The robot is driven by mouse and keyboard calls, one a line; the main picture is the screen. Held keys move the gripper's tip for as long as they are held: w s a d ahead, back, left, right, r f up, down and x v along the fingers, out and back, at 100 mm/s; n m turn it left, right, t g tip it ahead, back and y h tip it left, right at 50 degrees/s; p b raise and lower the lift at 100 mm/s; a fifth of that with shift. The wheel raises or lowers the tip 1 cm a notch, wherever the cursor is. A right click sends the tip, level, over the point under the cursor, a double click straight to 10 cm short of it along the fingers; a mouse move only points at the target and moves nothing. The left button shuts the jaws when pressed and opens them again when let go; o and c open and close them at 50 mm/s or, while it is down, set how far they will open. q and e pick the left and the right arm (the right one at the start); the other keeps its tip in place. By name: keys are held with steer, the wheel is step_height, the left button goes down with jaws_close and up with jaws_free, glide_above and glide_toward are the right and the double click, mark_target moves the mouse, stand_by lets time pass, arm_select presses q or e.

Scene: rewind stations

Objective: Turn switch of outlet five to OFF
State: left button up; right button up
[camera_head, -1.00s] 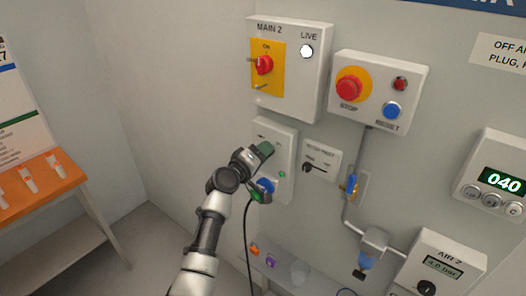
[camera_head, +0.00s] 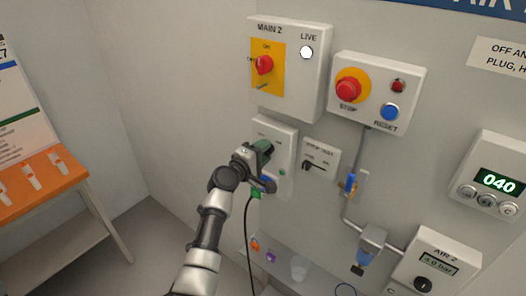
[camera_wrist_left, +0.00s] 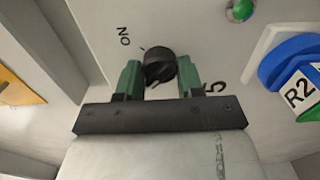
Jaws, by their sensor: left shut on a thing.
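The white outlet box (camera_head: 287,147) is on the wall below the MAIN 2 box, partly hidden by my left gripper (camera_head: 264,149). In the left wrist view, the black round switch knob (camera_wrist_left: 158,64) sits between the green fingers of my left gripper (camera_wrist_left: 158,82), which is shut on it. The ON label (camera_wrist_left: 124,36) is up and left of the knob; a 5 (camera_wrist_left: 216,87) shows right of the fingers. I cannot tell clearly which way the knob points. The knob is hidden in the head view. My right gripper is out of view.
A blue plug tagged R2 (camera_wrist_left: 294,62) sits beside the switch, near a green lamp (camera_wrist_left: 240,10). A black cable (camera_head: 248,235) hangs below the box. A small rotary switch panel (camera_head: 319,160) and the STOP/RESET box (camera_head: 372,92) are close on the right.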

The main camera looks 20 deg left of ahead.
arm_select(q)
steer(key=o, duration=0.9)
steer(key=shift+s, duration=0.1)
steer(key=b+v, duration=0.2)
steer(key=v, duration=0.8)
steer(key=shift+s+a, duration=0.2)
steer(key=shift+s, duration=0.15)
